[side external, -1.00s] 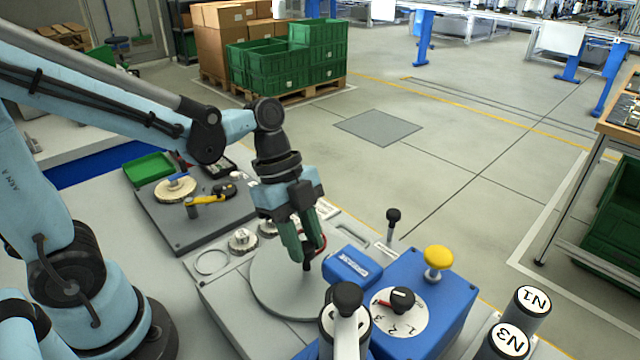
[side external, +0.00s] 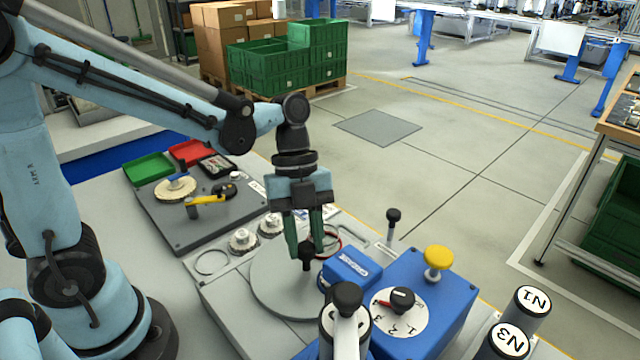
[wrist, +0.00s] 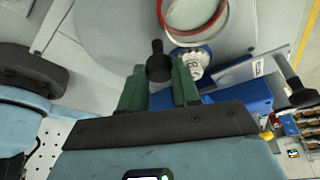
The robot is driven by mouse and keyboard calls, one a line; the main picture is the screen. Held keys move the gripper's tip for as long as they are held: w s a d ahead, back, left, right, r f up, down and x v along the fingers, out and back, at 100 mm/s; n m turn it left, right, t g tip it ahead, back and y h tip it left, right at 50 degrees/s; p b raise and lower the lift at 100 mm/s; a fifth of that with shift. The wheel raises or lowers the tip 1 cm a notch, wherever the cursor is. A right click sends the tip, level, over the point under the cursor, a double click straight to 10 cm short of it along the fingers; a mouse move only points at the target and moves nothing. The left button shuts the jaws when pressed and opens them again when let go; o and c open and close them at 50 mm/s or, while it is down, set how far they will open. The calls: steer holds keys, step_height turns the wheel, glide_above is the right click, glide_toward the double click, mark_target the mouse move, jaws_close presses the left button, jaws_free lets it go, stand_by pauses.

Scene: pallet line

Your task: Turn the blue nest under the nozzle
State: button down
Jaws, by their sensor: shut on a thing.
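The grey round turntable (side external: 272,285) lies flat on the pale bench plate. My gripper (side external: 305,250) points down over it, shut on a black upright knob (side external: 307,262). In the wrist view the knob (wrist: 158,64) stands between the green fingers. A red-rimmed ring nest (side external: 332,241) is at the disc's far edge, behind the fingers; it also shows in the wrist view (wrist: 222,18). The blue grease housing (side external: 352,268) overhangs the disc's right side. In the wrist view a white toothed part (wrist: 203,53) sits beside this housing.
A blue box (side external: 440,300) with a numbered dial, red pointer and yellow button (side external: 438,257) stands right of the disc. A black-topped post (side external: 346,297) rises in front. Two pale gears (side external: 243,240) lie to the left. A dark tray board (side external: 205,220) is further back.

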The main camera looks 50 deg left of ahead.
steer(key=shift+d+m+g, duration=0.1)
steer(key=shift+m+g, duration=0.3)
steer(key=shift+m, duration=0.7)
steer(key=shift+m+y, duration=0.4)
steer(key=shift+m, duration=0.3)
steer(key=c, duration=0.8)
jaws_free()
steer(key=shift+w+r, duration=0.1)
steer(key=v, duration=1.2)
steer(key=shift+w, duration=0.15)
